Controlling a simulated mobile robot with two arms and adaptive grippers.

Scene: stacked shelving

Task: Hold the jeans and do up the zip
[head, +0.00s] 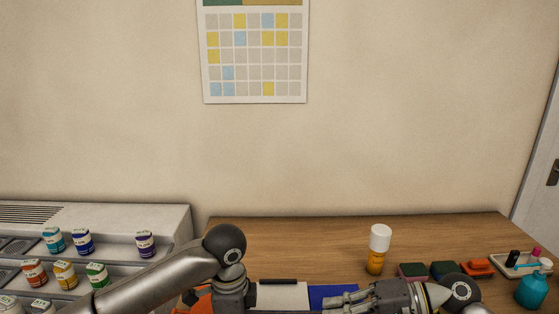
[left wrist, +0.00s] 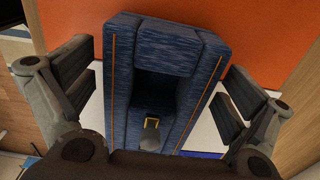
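The jeans (left wrist: 171,45) show in the left wrist view as a blocky dark blue denim piece with orange stitching and a dark gap down the middle. In the head view the left wrist (head: 234,288) runs off the bottom edge. My right gripper (head: 340,301) points left at the bottom edge; its finger gap is unclear.
A white panel with a dark bar (head: 283,294) and a blue panel (head: 331,291) lie between the arms. An orange-and-white bottle (head: 375,262), sponges (head: 412,270), a tray (head: 512,262) and a teal bottle (head: 532,290) stand right. A paint-jar rack (head: 120,219) stands left.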

